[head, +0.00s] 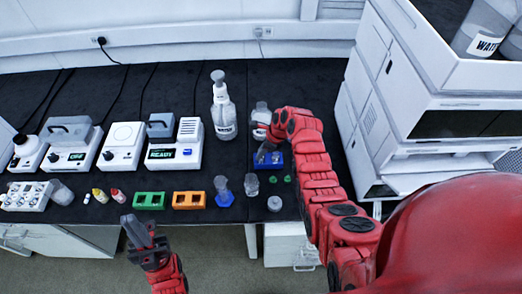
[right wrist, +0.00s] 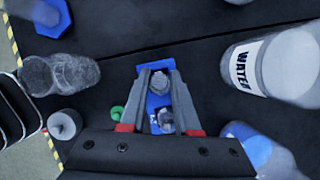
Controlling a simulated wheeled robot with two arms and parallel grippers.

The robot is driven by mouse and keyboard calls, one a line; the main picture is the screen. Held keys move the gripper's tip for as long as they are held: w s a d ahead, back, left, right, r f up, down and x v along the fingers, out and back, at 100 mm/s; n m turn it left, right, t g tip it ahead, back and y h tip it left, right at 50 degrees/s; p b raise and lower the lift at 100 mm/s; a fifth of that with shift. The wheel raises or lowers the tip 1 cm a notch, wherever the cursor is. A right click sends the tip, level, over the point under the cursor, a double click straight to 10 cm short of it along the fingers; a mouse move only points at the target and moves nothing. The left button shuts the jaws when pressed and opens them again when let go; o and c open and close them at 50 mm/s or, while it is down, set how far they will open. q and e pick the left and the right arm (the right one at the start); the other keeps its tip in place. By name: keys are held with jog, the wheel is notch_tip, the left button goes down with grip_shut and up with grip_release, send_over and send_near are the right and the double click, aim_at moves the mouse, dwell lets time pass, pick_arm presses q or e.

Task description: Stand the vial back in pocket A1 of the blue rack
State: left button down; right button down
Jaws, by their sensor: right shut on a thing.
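The blue rack (head: 278,163) stands on the dark bench under my right gripper, and it also shows in the right wrist view (right wrist: 153,108). My right gripper (right wrist: 158,75) points down over the rack and is shut on a vial (right wrist: 160,87) between its fingertips. A second clear, rounded top (right wrist: 166,118) shows nearer the palm. The fingers hide much of the rack, so I cannot tell which pocket lies below or whether the vial's base is in it. My left gripper (head: 137,228) is in front of the bench, away from the rack; its jaw gap is unclear.
Two green caps (head: 287,179) lie just in front of the rack. A glass beaker (head: 251,184) and a blue-based cylinder (head: 224,199) stand to its left. A wash bottle (head: 222,110) stands behind, left. Orange (head: 188,207) and green (head: 149,207) racks are farther left. A tall instrument stack (head: 385,100) bounds the right.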

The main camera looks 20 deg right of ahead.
jog(key=shift+f, duration=0.35)
jog(key=shift+f, duration=0.25)
dwell(0.3)
jog(key=c, duration=0.6)
grip_release()
jog(key=shift+o, duration=0.5)
jog(key=o, duration=0.3)
jog(key=shift+o, duration=0.2)
